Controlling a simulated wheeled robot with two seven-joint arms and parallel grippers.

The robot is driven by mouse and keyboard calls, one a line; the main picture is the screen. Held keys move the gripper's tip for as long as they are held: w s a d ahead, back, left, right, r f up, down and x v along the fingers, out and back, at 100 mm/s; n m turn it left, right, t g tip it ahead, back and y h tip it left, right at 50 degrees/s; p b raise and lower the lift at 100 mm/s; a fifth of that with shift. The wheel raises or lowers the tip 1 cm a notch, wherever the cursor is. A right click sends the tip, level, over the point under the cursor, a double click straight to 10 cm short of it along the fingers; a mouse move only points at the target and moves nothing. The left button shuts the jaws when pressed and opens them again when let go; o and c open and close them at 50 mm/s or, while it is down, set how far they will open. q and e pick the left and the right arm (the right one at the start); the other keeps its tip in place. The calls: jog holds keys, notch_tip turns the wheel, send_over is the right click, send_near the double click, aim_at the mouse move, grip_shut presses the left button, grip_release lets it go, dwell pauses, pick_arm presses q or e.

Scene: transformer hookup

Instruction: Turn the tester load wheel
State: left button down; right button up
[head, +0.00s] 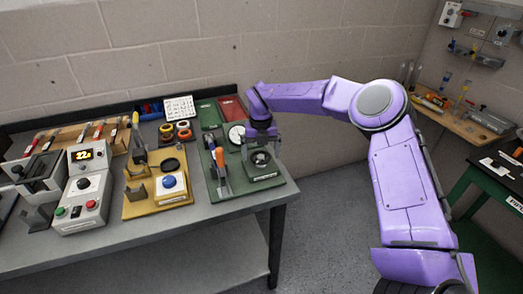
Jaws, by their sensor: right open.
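A dark round wheel-like part (261,158) sits in a grey-green block on the green board (228,190), at the right end of the bench; it looks like the load wheel. A white round dial (237,134) stands just behind and left of it. My right gripper (260,141) reaches in from the right, pointing down, close above and behind the wheel. It is open; its fingers are small and partly hidden, and I cannot tell whether they touch the wheel. My left gripper is not in view.
Left of the green board are a yellow fixture (150,205) with a blue button and a white-grey box (82,195) with a lit display. Red and green folders (231,108) lie at the back. The bench's front strip is clear.

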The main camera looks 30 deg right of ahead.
jog(key=c, duration=1)
jog(key=shift+d, duration=0.15)
jog(key=shift+c, duration=0.2)
jog(key=shift+w+f+m+b, duration=0.1)
jog(key=shift+f+m+b, duration=0.05)
jog(key=shift+m+b, duration=0.45)
jog(key=m+b, duration=0.5)
jog(key=b, duration=0.1)
jog(key=shift+f+b, duration=0.1)
jog(key=shift+b, duration=0.25)
jog(key=shift+r+m+b, duration=0.15)
jog(key=shift+m+b, duration=0.65)
jog(key=shift+m, duration=0.15)
jog(key=shift+r+m+b, duration=0.1)
jog(key=shift+m+b, duration=0.65)
jog(key=shift+m, duration=0.2)
